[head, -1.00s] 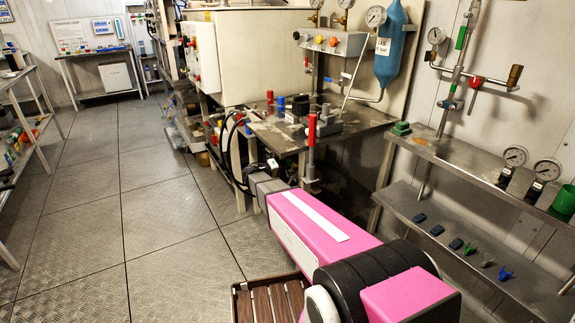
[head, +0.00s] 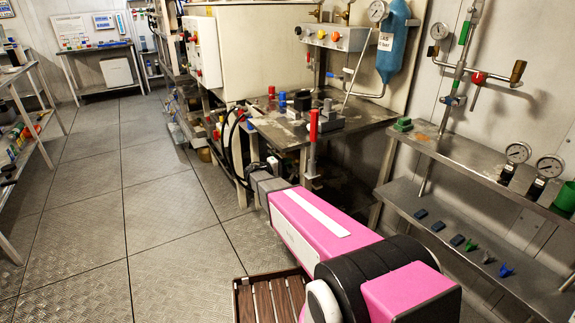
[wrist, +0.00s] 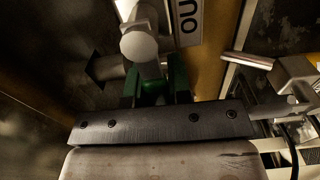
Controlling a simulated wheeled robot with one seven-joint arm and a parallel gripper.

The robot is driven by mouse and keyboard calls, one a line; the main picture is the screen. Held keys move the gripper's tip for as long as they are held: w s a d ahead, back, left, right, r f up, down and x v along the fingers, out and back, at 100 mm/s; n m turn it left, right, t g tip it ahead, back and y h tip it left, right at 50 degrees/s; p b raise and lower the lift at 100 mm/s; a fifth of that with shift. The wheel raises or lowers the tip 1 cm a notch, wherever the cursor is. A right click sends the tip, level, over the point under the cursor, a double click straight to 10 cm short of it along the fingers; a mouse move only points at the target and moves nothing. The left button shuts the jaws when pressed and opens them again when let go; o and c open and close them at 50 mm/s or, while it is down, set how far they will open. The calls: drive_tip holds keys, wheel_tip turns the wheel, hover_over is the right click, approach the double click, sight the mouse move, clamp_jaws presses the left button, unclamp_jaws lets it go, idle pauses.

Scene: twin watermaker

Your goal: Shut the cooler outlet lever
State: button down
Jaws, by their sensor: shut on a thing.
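In the wrist view, my gripper (wrist: 157,92) is at the centre, beyond its dark screwed bar. It is shut on a green part, which I take to be the cooler outlet lever (wrist: 178,78). The jaws hide much of it. A pale rounded metal fitting (wrist: 139,45) stands just above the green part, close to the jaws. In the head view, my pink arm reaches toward the steel bench, and the jaws and lever cannot be made out.
The steel bench (head: 352,133), with a red-handled post (head: 313,128), stands beside my arm. A metal shelf (head: 455,160) with gauges is to the right. A slatted brown crate (head: 270,298) is at the bottom. The chequered floor (head: 130,190) on the left is clear.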

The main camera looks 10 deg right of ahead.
drive_tip(key=c, duration=1)
unclamp_jaws()
drive_tip(key=shift+c, duration=0.2)
drive_tip(key=v, duration=1.1)
drive_tip(key=shift+d, duration=0.1)
drive_tip(key=s+d+f+m+g+y, duration=0.1)
drive_tip(key=s+d+f+g+y, duration=0.1)
drive_tip(key=s+d+g+y, duration=0.3)
drive_tip(key=s+d+f+y, duration=0.2)
drive_tip(key=s+d+f, duration=0.1)
drive_tip(key=s, duration=0.5)
drive_tip(key=s+a+m+y, duration=0.2)
drive_tip(key=s+y, duration=0.8)
drive_tip(key=s, duration=0.1)
drive_tip(key=shift+s+a, duration=0.2)
drive_tip(key=shift+s, duration=0.1)
